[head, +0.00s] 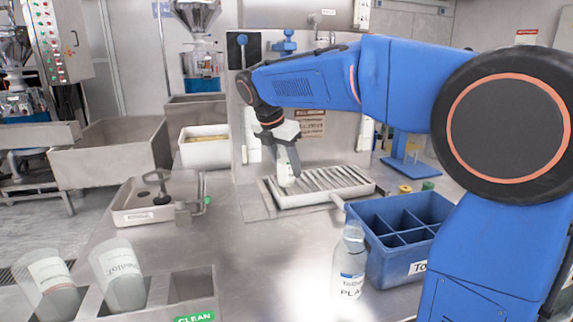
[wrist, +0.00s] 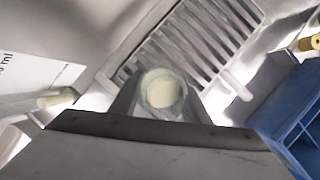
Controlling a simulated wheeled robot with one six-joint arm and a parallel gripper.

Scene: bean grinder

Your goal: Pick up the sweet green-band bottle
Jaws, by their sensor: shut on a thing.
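My gripper (head: 286,168) is shut on a small whitish bottle (head: 287,180) at the left end of the slatted drain tray. In the wrist view the bottle's round cream top (wrist: 163,90) sits between the fingers, seen from above. Its band and label are hidden or too small to read, so I cannot tell if the band is green. I cannot tell if its base touches the tray. A clear bottle with a blue band (head: 350,262) stands apart on the counter at front centre.
The slatted tray (head: 330,196) lies under my gripper. A blue divided crate (head: 385,262) stands to its right, with small yellow (head: 405,189) and green (head: 428,186) pieces behind. Two clear beakers (head: 118,272) sit in a holder at front left. The counter's middle is clear.

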